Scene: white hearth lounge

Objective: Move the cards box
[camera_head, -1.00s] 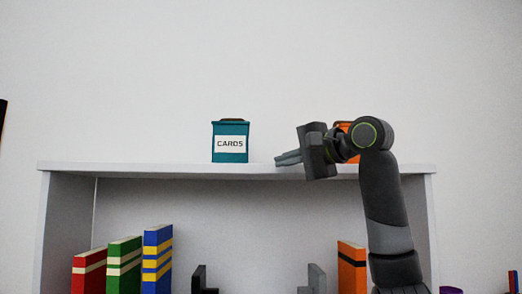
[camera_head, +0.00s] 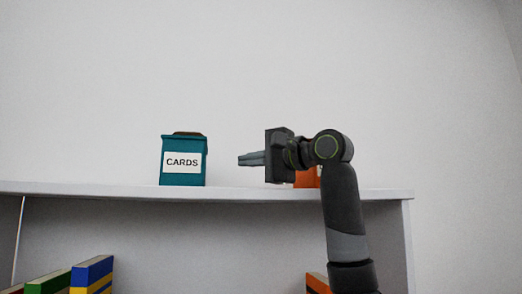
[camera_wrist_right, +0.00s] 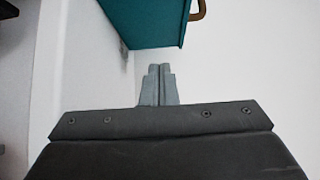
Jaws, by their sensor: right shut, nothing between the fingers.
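The cards box (camera_head: 183,163) is teal with a white CARDS label and a brown handle on top. It stands upright on the shelf top (camera_head: 100,190). In the right wrist view its teal side (camera_wrist_right: 150,22) fills the upper middle, with the brown handle at its right. My right gripper (camera_head: 240,159) is shut and empty, pointing left, a short gap to the right of the box. Its closed fingers also show in the right wrist view (camera_wrist_right: 159,82), apart from the box in the head view. My left gripper is not in view.
An orange box (camera_head: 307,178) stands on the shelf top, partly hidden behind my right arm. Below are a blue and yellow book (camera_head: 92,272), a green book (camera_head: 48,283) and an orange book (camera_head: 317,283). The shelf top left of the cards box is clear.

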